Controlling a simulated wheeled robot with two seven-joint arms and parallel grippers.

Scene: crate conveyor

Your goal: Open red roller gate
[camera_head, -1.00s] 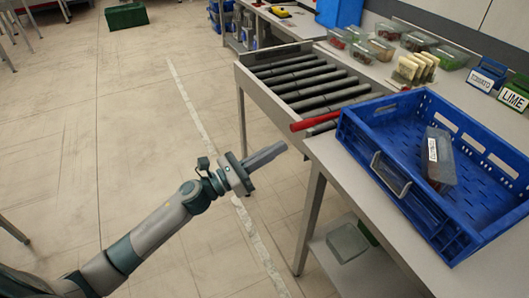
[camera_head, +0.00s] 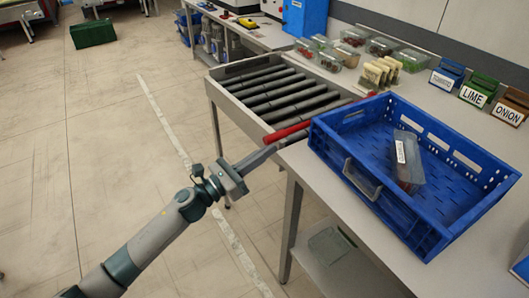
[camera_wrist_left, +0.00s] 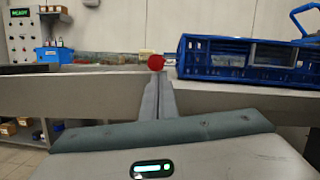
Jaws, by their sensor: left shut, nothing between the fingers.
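The red roller gate (camera_head: 290,130) is a red bar lying across the near end of the roller conveyor (camera_head: 287,98), beside the blue crate. In the left wrist view its round red end (camera_wrist_left: 155,62) shows just beyond my fingertips. My left gripper (camera_head: 268,150) is shut and empty, with its tips close to the bar's near end; I cannot tell whether they touch. In the left wrist view the closed fingers (camera_wrist_left: 157,95) point at the gap between the conveyor side and the table. My right gripper is not in view.
The blue crate (camera_head: 340,152) stands on the table right behind the gate, with a labelled container (camera_head: 408,160) inside. Food bins (camera_head: 381,47) and labelled holders (camera_head: 474,92) line the back. Open floor lies to the left, with a green crate (camera_head: 93,34).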

